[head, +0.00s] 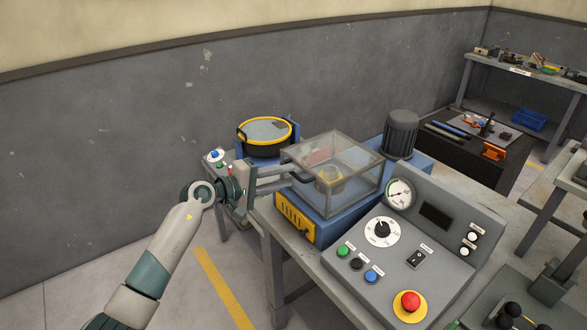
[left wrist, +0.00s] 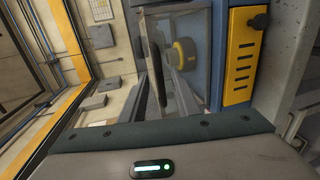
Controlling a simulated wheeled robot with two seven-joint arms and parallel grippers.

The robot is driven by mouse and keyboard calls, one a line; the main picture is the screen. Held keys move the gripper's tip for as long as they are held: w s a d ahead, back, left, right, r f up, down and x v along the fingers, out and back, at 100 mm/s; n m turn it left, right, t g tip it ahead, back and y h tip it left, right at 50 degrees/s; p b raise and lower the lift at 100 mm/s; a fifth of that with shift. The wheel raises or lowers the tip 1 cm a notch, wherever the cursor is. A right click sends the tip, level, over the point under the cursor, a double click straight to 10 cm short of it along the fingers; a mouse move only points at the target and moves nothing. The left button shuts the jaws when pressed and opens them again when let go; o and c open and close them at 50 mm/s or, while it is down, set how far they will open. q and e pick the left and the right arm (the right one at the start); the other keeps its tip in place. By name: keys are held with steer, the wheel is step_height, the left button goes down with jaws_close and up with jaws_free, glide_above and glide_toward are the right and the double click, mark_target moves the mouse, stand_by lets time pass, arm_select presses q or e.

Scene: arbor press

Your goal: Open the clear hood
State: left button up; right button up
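The clear hood (head: 345,160) is a see-through box with grey edges, down over the blue press base (head: 325,222). A round yellowish part (head: 330,178) shows inside it. A dark handle (head: 300,176) sticks out from the hood's left side. My left gripper (head: 288,175) reaches in from the left at handle height, its two fingers apart. In the left wrist view, the fingers (left wrist: 162,95) stand on either side of the dark handle bar (left wrist: 152,65), with gaps visible; contact cannot be told. My right gripper is not in view.
A control panel (head: 450,235) with knobs, a gauge and a red button stands right of the hood. A yellow-rimmed round pot (head: 265,132) sits behind my gripper. A dark motor (head: 401,132) stands behind the hood. The air above the hood is clear.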

mark_target(294, 174)
arm_select(q)
steer(key=shift+p+x, duration=0.5)
steer(key=shift+x, duration=1.4)
jaws_close()
